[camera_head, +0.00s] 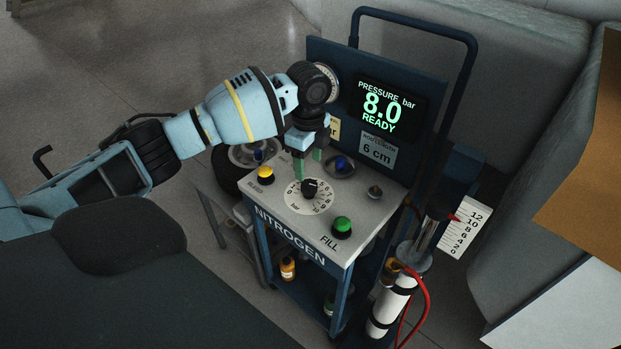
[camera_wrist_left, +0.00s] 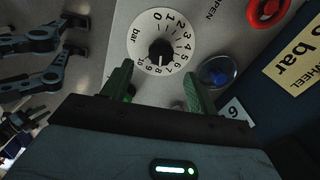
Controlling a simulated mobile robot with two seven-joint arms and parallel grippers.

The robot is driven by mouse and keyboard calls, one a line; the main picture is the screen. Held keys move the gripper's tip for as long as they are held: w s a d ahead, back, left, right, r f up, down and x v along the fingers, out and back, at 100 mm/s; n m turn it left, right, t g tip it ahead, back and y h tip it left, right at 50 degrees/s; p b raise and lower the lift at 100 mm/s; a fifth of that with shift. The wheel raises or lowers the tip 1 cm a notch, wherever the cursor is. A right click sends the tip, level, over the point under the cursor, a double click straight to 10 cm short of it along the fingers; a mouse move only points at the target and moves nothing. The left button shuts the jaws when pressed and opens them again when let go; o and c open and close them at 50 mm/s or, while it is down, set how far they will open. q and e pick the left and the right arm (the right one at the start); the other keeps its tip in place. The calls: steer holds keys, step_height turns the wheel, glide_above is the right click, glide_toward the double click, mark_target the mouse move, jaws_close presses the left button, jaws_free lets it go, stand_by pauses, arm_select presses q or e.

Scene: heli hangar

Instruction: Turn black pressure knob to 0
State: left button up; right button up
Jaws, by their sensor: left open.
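The black pressure knob (camera_head: 309,188) sits on a round white numbered dial (camera_head: 296,205) on the nitrogen cart's top panel. It also shows in the left wrist view (camera_wrist_left: 160,52), with its light mark toward the high numbers, around 8. The cart's display (camera_head: 384,108) reads 8.0 bar, READY. My left gripper (camera_head: 308,164) is open, its green fingers pointing down just behind and above the knob. In the left wrist view my left gripper (camera_wrist_left: 158,86) has its two fingers apart, with the knob beyond the tips and nothing between them. My right gripper is not in view.
A yellow button (camera_head: 266,174), a green FILL button (camera_head: 342,227) and a blue knob (camera_head: 341,164) surround the dial. A round gauge (camera_head: 327,82) stands behind my wrist. A small metal-tipped knob (camera_head: 375,192) is at right. A red hose (camera_head: 424,298) hangs beside the cart.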

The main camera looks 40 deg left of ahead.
mark_target(309, 184)
arm_select(q)
step_height(309, 184, down, 7)
steer(key=shift+w+r+b, duration=0.1)
steer(key=shift+r+b, duration=0.05)
steer(key=shift+b, duration=0.15)
steer(key=c, duration=1)
